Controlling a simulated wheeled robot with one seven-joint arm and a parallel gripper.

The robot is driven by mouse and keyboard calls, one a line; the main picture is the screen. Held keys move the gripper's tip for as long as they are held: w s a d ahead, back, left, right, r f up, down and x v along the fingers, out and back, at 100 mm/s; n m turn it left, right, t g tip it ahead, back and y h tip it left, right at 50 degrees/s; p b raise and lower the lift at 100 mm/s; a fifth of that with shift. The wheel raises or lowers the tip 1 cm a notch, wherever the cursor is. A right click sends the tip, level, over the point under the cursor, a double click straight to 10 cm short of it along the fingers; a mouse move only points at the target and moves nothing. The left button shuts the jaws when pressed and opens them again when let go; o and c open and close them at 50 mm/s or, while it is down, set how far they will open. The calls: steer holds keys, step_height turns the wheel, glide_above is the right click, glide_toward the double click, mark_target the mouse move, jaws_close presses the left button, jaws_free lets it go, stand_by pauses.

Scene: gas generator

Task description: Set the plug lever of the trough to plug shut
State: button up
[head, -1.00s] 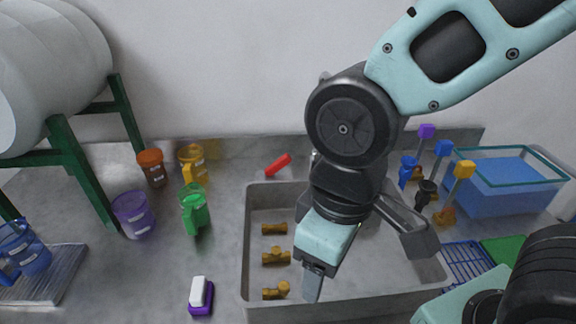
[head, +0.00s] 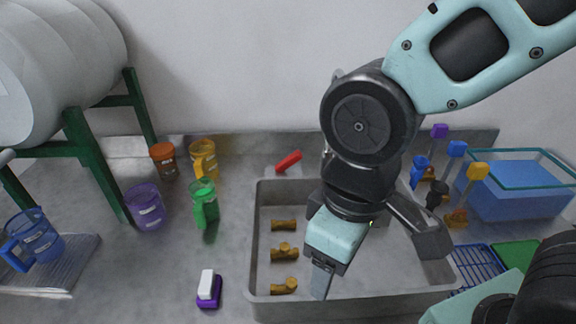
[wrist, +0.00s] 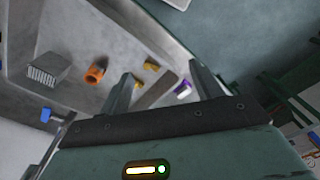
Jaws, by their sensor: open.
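The grey trough (head: 254,262) is sunk in the metal counter, and its rim also shows in the wrist view (wrist: 158,90). A red handle (head: 288,161), likely the plug lever, lies slanted behind the trough's back rim in the head view. I cannot make it out surely in the wrist view. My gripper (head: 378,262) is open and empty, pointing down over the trough, in front and to the right of the red handle. Its fingers also show in the wrist view (wrist: 162,88). My arm hides part of the trough's back and floor, so the plug cannot be seen.
Several brass fittings (head: 284,254) lie in the trough. Coloured jugs (head: 204,203) and a purple brush (head: 209,291) stand left. A white tank (head: 60,60) on a green stand is far left. Colour-topped valves (head: 456,150) and a blue water tub (head: 520,190) are right.

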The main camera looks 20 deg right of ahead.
steer(key=shift+w+a+r, duration=0.1)
steer(key=shift+w, duration=0.1)
steer(key=c, duration=0.5)
steer(key=w+a+r+n+p, duration=0.2)
steer(key=w+a, duration=0.1)
steer(key=w, duration=0.6)
steer(key=n+p, duration=0.4)
steer(key=n, duration=0.1)
glide_above(295, 162)
steer(key=shift+h, duration=0.3)
steer(key=f, duration=0.5)
steer(key=shift+w+f, duration=0.4)
steer(key=shift+w+d+f, duration=0.15)
steer(key=shift+d, duration=0.05)
steer(key=shift+f, duration=0.3)
step_height(295, 162, down, 11)
steer(key=p, duration=0.3)
steer(key=shift+f, duration=0.15)
